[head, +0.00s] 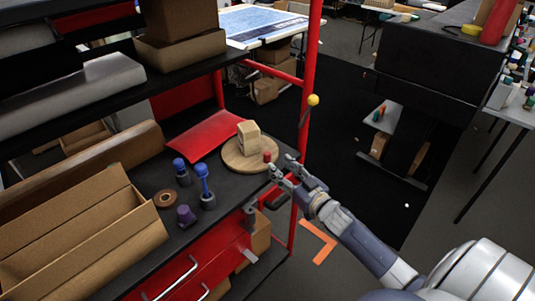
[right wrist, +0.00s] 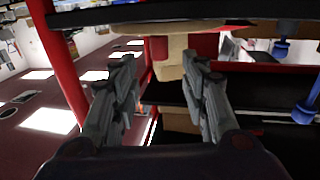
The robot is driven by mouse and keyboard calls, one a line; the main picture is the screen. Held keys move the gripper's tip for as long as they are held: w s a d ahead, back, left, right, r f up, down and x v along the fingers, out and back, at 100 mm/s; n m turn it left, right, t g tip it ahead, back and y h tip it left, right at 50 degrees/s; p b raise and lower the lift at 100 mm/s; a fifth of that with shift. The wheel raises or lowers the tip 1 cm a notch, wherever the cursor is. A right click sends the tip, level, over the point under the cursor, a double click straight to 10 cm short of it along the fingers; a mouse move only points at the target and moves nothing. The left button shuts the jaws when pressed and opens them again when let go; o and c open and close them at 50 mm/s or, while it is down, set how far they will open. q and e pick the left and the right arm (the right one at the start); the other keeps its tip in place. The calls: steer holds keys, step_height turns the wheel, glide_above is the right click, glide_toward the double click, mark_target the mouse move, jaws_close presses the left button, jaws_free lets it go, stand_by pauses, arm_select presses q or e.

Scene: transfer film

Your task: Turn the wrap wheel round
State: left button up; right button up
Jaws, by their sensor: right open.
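The wrap wheel (head: 235,161) is a round, pale wooden disc lying flat on the black worktop. A light tan block (head: 249,138) stands on it, and a short red peg (head: 267,156) rises near its right rim. My right gripper (head: 281,165) is open, just to the right of the peg. The right wrist view is upside down. There the red peg (right wrist: 160,48) shows ahead between the two spread fingers of my right gripper (right wrist: 159,65), with the block (right wrist: 175,65) behind it. The fingers look empty; I cannot tell whether they touch the peg. My left gripper is out of view.
A red post (head: 308,90) with a yellow ball rises close behind the gripper. Blue-topped tools (head: 206,187), a tape roll (head: 166,198) and a purple item (head: 186,216) stand left on the worktop. A red sheet (head: 205,135) lies behind the wheel. Open cardboard trays (head: 85,240) fill the left.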

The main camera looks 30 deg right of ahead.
mark_target(270, 157)
steer(key=w, duration=0.5)
steer(key=w+p, duration=0.1)
steer(key=w, duration=0.2)
steer(key=shift+w+a, duration=0.2)
steer(key=shift+a, duration=0.05)
jaws_close()
